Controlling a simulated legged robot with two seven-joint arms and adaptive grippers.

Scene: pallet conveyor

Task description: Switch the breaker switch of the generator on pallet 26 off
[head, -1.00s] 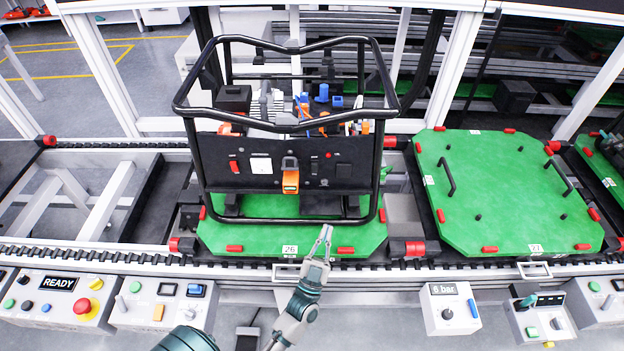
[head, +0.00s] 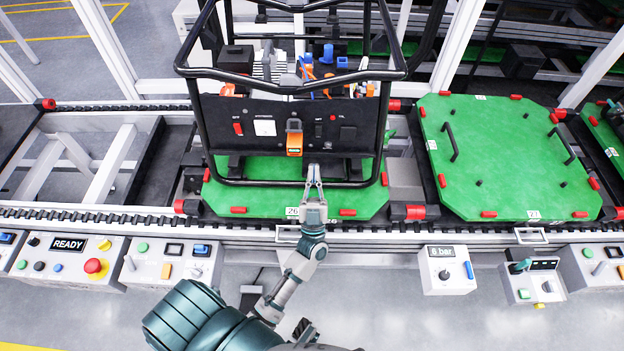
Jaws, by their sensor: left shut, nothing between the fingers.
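The generator (head: 215,120) stands in its black tube frame on green pallet 26 (head: 250,205), in the middle of the head view. Its dark front panel has a red switch (head: 238,129) at left, a pale square (head: 264,128), an orange part (head: 294,144) near the middle and a small red part (head: 332,118) to the right. The panel lettering is too small for me to tell which one is the breaker switch. My left gripper (head: 314,170) is shut and empty, in front of the panel's lower edge, below and right of the orange part. My right gripper is not in view.
Green pallet 27 (head: 500,195) with two black handles lies to the right on the conveyor. Control boxes line the front: a READY box (head: 70,262), a box with a blue switch (head: 172,265) and a 6 bar box (head: 447,270). The frame's lower bar crosses near my gripper.

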